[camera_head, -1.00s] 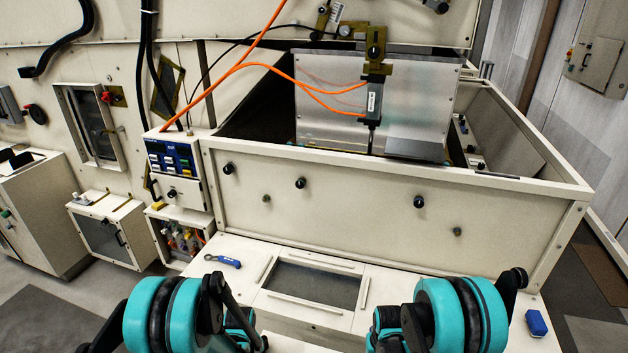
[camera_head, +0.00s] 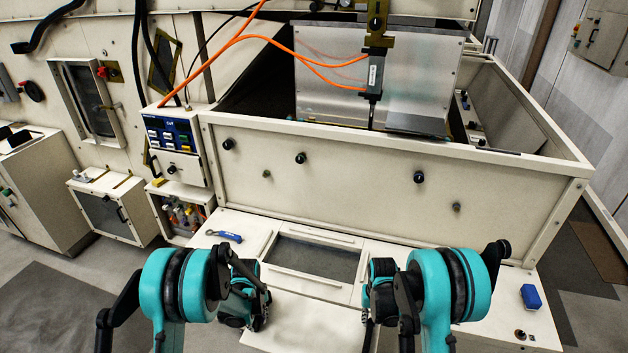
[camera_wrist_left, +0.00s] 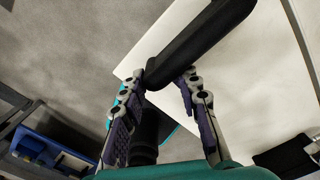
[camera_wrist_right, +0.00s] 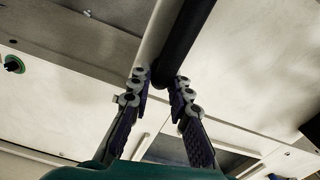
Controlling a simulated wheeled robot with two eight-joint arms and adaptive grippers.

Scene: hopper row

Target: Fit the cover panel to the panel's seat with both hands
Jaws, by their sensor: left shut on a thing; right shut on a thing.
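The cover panel (camera_head: 305,325) is a flat cream plate with dark bar handles, low in the head view between my arms. My left gripper (camera_wrist_left: 165,82) is shut on one dark handle (camera_wrist_left: 205,40). My right gripper (camera_wrist_right: 158,84) is shut on another dark handle (camera_wrist_right: 188,38); the panel (camera_wrist_right: 245,60) spreads beside it. The panel's seat (camera_head: 315,258) is a dark rectangular recess with pale strips around it, on the bench beyond the panel. In the head view my arms partly hide both grippers. The panel's height above the bench is unclear.
A blue-handled tool (camera_head: 224,236) lies left of the seat. A blue block (camera_head: 531,297) sits at the bench's right end. Behind the seat stands the knobbed hopper wall (camera_head: 340,175). Orange cables (camera_head: 235,40) hang above at the back left.

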